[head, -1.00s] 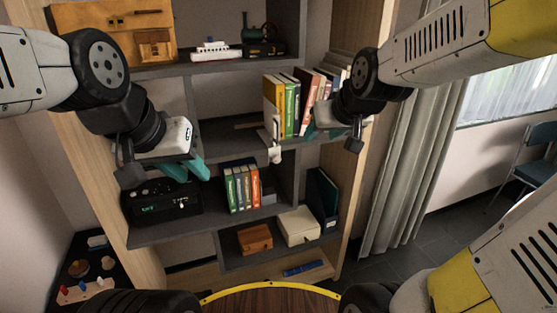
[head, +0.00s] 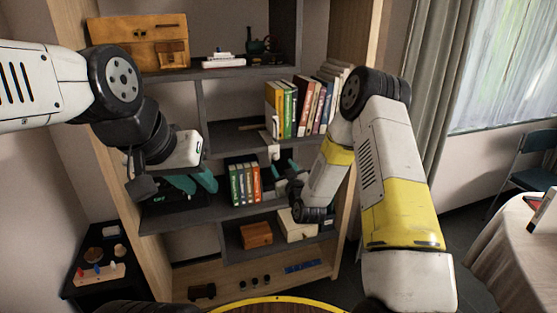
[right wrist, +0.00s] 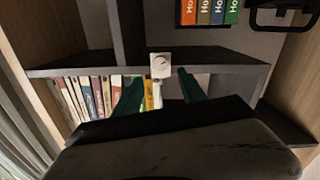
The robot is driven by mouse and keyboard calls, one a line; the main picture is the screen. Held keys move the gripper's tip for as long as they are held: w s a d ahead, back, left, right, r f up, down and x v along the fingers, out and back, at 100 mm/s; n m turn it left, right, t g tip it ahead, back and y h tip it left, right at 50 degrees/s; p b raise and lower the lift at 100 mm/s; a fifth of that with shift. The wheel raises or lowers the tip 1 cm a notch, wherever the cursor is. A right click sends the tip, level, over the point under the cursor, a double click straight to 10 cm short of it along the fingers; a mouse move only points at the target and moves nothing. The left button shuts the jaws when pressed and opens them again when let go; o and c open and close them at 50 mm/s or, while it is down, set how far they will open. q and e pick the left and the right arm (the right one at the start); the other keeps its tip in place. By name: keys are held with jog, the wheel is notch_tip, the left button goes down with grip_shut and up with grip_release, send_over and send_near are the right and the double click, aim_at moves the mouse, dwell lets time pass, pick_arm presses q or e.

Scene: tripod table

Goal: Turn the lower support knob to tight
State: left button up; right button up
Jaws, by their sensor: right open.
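A small white knob (head: 273,153) sits at the front edge of the middle shelf in the head view. In the right wrist view the white knob (right wrist: 161,65) shows a round dial with a dark mark. A white upright part (head: 271,126) stands just above it in the head view. My right gripper (head: 286,166) is open, just below the knob. In the right wrist view its teal fingers (right wrist: 160,77) are spread, with the knob between and beyond the tips and gaps on both sides. My left gripper (head: 197,184) is open and empty before the lower left shelf.
Books (head: 300,105) stand on the shelf above the knob, and more books (head: 243,183) stand on the shelf below. A cream box (head: 297,228) and a wooden box (head: 256,234) sit lower. A round table (head: 502,245) is at the right.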

aim_at(276, 157)
jog(key=shift+x, duration=3.85)
jog(key=shift+f, duration=0.1)
grip_shut()
